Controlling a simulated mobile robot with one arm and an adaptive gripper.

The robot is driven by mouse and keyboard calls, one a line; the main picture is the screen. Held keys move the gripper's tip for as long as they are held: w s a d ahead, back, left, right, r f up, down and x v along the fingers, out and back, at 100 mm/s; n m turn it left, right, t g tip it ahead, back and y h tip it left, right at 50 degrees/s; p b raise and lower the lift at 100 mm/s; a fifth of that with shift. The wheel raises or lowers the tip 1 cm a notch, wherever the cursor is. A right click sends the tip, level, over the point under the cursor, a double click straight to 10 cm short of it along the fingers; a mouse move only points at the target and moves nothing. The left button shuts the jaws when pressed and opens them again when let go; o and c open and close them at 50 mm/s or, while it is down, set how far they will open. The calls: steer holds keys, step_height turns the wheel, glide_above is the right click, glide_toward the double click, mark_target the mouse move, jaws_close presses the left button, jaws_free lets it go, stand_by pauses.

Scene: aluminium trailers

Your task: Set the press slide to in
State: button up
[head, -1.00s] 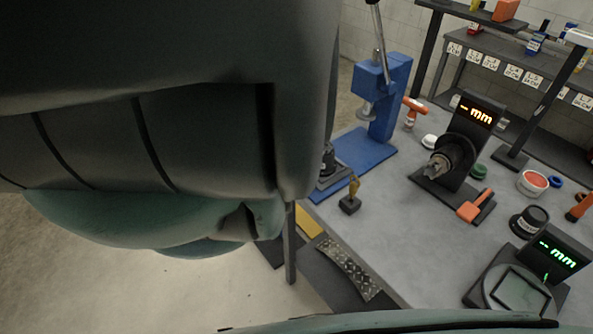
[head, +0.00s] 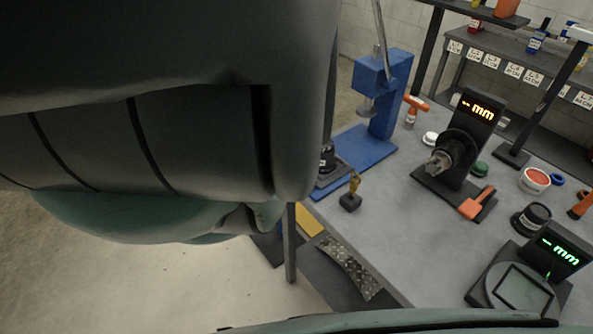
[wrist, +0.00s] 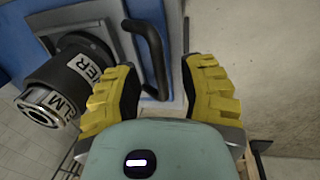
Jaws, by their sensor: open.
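In the head view, the blue press (head: 378,95) stands at the back left of the grey bench, on a blue base. A dark fixture (head: 328,165) sits at the base's left edge, partly hidden by my arm. In the wrist view, a grey plate carries a black bar handle (wrist: 150,50) and a black lettered cylinder (wrist: 62,85). I cannot tell for sure whether this plate is the press slide. My gripper (wrist: 160,80) has its yellow fingers apart, with the handle between them, nearer the left finger. Contact is unclear. My arm hides the gripper in the head view.
A small block with a brass top (head: 350,200) stands near the bench's front edge. A black gauge with an orange display (head: 470,135), an orange-handled tool (head: 476,204) and a green-display gauge (head: 530,275) stand to the right.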

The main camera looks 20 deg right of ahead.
steer(key=shift+o, duration=0.3)
jaws_close()
